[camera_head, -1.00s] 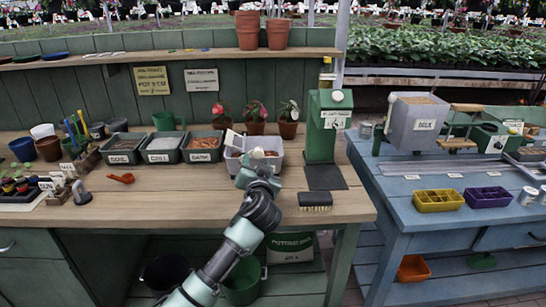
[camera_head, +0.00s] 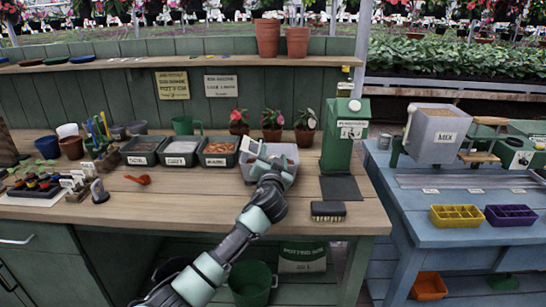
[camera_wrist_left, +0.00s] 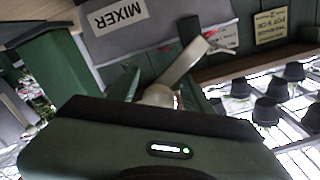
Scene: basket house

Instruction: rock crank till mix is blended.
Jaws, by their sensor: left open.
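The mixer is a grey tub (camera_head: 291,153) on the wooden bench; its grey wall with an upside-down MIXER label also shows in the left wrist view (camera_wrist_left: 165,32). A pale crank arm (camera_wrist_left: 184,62) with a round whitish knob (camera_wrist_left: 158,96) stands at the tub. My left gripper (camera_head: 262,160) is over the tub's front and hides much of it. In the left wrist view its green fingers (camera_wrist_left: 158,90) are open, on either side of the knob. I cannot tell whether they touch it. The mix inside is mostly hidden. My right gripper is not in view.
Three labelled trays (camera_head: 180,152) stand left of the tub, with potted flowers (camera_head: 272,123) behind. A green dispenser (camera_head: 345,140) and a brush (camera_head: 328,211) are to the right. A blue bench (camera_head: 450,235) stands further right.

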